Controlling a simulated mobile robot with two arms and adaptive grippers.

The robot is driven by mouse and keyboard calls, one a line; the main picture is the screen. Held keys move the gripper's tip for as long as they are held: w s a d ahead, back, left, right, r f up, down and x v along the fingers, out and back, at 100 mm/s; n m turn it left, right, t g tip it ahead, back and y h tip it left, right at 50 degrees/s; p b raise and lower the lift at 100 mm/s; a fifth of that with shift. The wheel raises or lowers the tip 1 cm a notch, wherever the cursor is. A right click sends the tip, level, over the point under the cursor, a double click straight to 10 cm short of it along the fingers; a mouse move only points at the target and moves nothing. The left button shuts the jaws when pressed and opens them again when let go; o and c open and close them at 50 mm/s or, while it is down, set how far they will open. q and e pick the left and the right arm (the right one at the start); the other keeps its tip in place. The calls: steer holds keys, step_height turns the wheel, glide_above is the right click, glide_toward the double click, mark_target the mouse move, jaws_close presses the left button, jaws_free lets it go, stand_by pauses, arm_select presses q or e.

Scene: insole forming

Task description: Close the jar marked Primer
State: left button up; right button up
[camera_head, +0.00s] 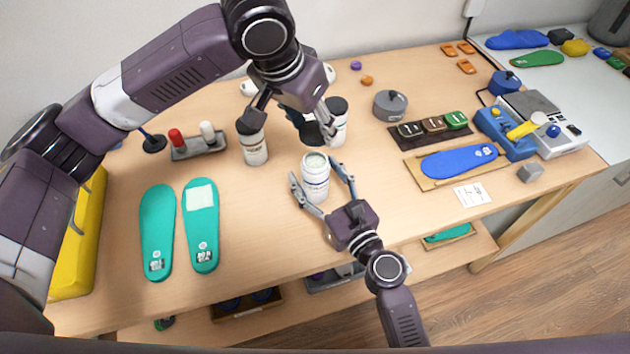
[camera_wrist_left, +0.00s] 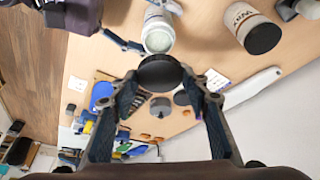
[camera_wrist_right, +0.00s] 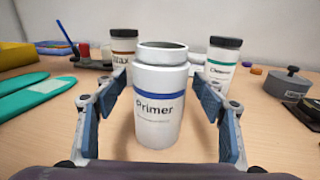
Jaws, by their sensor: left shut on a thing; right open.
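The open white jar marked Primer (camera_head: 315,184), with a blue band, stands upright on the table. Its label faces the camera in the right wrist view (camera_wrist_right: 158,112), and its pale contents show in the left wrist view (camera_wrist_left: 158,38). My left gripper (camera_head: 318,122) is shut on a black lid (camera_head: 313,135), held above and just behind the open jar; the lid also shows between its fingers (camera_wrist_left: 160,72). The lid is apart from the jar rim. My right gripper (camera_wrist_right: 160,115) is open, with its fingers on either side of the Primer jar.
Two closed jars with black lids stand close behind: one with a brown band (camera_wrist_right: 124,52) on the left, one with a green band (camera_wrist_right: 222,62) on the right. Teal insoles (camera_head: 201,228) lie at left. A grey lidded pot (camera_head: 390,106) stands right.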

steer(key=shift+c, duration=0.5)
jaws_close()
arm_select(q)
glide_above(317, 162)
steer(key=s, duration=0.1)
steer(key=shift+s+a+f, duration=0.1)
steer(key=shift+a+f, duration=0.15)
steer(key=shift+f, duration=1)
steer(key=shift+s+a+f, duration=0.1)
steer(key=shift+a+f, duration=0.1)
steer(key=shift+f, duration=1.05)
steer(key=shift+f, duration=0.9)
steer(key=shift+f, duration=0.6)
